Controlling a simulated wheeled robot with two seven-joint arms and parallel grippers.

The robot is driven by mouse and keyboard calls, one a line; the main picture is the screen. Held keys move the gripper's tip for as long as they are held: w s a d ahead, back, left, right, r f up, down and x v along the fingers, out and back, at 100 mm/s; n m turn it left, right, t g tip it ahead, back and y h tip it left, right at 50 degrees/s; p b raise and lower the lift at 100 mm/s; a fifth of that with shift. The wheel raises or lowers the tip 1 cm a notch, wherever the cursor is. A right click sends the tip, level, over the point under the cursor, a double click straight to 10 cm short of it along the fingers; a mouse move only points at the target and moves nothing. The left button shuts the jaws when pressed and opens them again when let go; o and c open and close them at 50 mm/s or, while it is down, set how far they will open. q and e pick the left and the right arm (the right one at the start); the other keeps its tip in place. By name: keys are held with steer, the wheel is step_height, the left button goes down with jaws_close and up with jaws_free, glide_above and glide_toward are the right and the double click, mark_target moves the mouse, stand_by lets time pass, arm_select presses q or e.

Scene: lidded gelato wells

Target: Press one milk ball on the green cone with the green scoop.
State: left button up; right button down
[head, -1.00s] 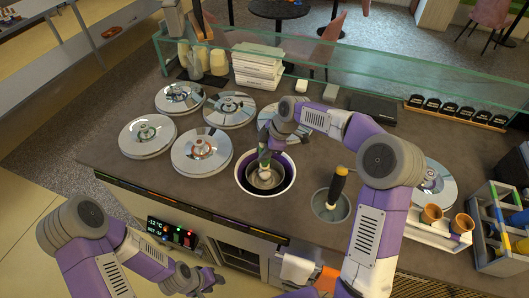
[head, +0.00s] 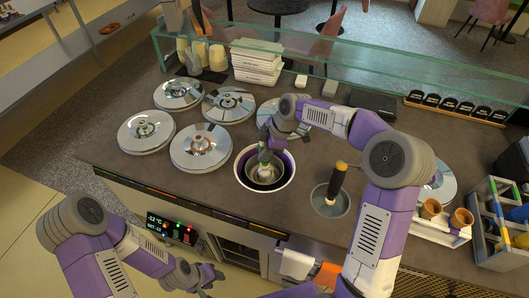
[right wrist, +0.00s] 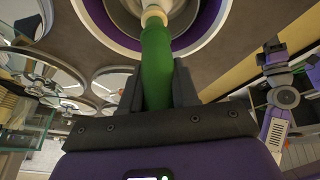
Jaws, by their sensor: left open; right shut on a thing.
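My right gripper (head: 265,154) is over the open well (head: 241,181) and is shut on the green scoop (right wrist: 156,65). In the right wrist view the scoop's green handle runs between the fingers toward the well's purple and white rim. The scoop's head is down in the well, and I cannot tell if it carries a ball. Cones stand in a white holder (head: 437,233) at the right; two look orange-brown (head: 462,217), and I cannot make out which is the green one. My left gripper (head: 212,278) is open and empty in front of the counter, low at the left.
Several lidded wells (head: 200,146) fill the counter's left. A glass guard (head: 400,75) runs along the back. A grey crate (head: 490,255) is at far right.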

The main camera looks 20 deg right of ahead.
steer(key=shift+w+d+p, duration=0.15)
steer(key=shift+w+p, duration=0.35)
steer(key=shift+w, duration=0.45)
step_height(320, 180, down, 2)
steer(key=shift+w+f+b, duration=0.1)
steer(key=shift+f+b, duration=0.05)
steer(key=shift+b, duration=0.65)
steer(key=shift+f, duration=0.4)
steer(key=shift+s+b, duration=0.55)
steer(key=shift+b, duration=0.2)
steer(key=shift+g, duration=0.7)
steer(key=r+p, duration=0.1)
steer(key=p, duration=0.1)
steer(key=r+p, duration=0.3)
steer(key=p, duration=0.2)
steer(key=shift+s+r, duration=0.35)
steer(key=shift+r, duration=0.05)
steer(key=w+r+g+p, duration=0.1)
steer(key=w+r+p, duration=0.2)
steer(key=r+p, duration=0.5)
steer(key=p, duration=0.4)
steer(key=shift+r+m+g, duration=0.3)
steer(key=shift+r+g, duration=0.1)
steer(key=shift+d, duration=0.1)
